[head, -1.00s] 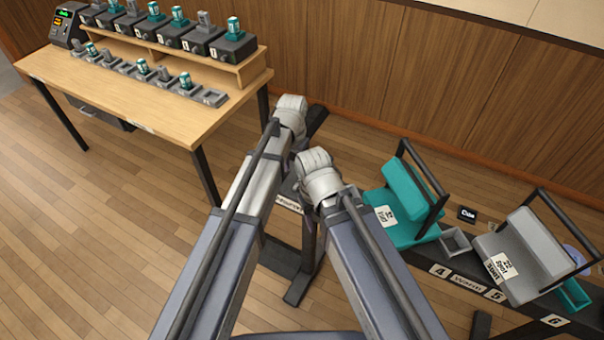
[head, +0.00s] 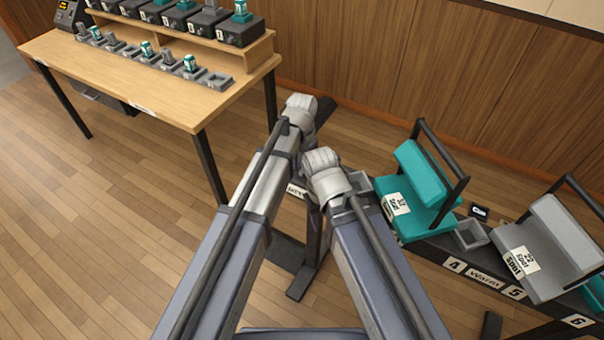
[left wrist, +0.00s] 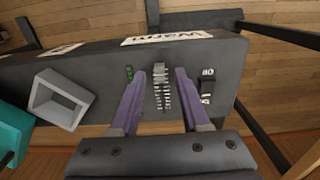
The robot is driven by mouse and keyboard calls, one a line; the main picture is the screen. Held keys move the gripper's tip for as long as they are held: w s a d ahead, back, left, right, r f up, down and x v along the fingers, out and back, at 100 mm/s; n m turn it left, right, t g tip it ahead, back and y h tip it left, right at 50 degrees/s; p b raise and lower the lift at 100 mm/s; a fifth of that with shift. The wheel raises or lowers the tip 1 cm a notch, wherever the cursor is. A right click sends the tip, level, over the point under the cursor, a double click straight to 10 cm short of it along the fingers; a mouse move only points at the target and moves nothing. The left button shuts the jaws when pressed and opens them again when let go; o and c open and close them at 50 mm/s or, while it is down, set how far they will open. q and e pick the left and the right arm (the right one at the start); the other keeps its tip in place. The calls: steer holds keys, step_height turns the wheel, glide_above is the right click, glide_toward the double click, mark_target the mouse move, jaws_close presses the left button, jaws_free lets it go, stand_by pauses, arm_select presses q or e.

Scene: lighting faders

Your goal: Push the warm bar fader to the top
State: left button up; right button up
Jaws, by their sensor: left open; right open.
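The warm bar is a long dark beam (head: 440,250) at the lower right of the head view, with a "Warm" label (head: 483,279) on its front. In the left wrist view, a white label (left wrist: 165,39) on a dark body is only partly legible. Below it is a graduated fader strip (left wrist: 162,92) with a ribbed grey piece at its top end. My left gripper (left wrist: 158,75) is open, one purple finger on each side of the strip; contact cannot be told. In the head view both arms reach forward, and the jaws are hidden. My right gripper's fingers show in neither view.
Teal and grey spot lamps (head: 424,174) (head: 550,240) stand on the beam, with a grey tray (head: 470,234) between them. A wooden table (head: 150,95) with several dark boxes stands at the upper left. The floor (head: 90,220) at left is clear.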

arm_select(q)
steer(key=shift+f, duration=0.35)
jaws_close()
stand_by(1.2)
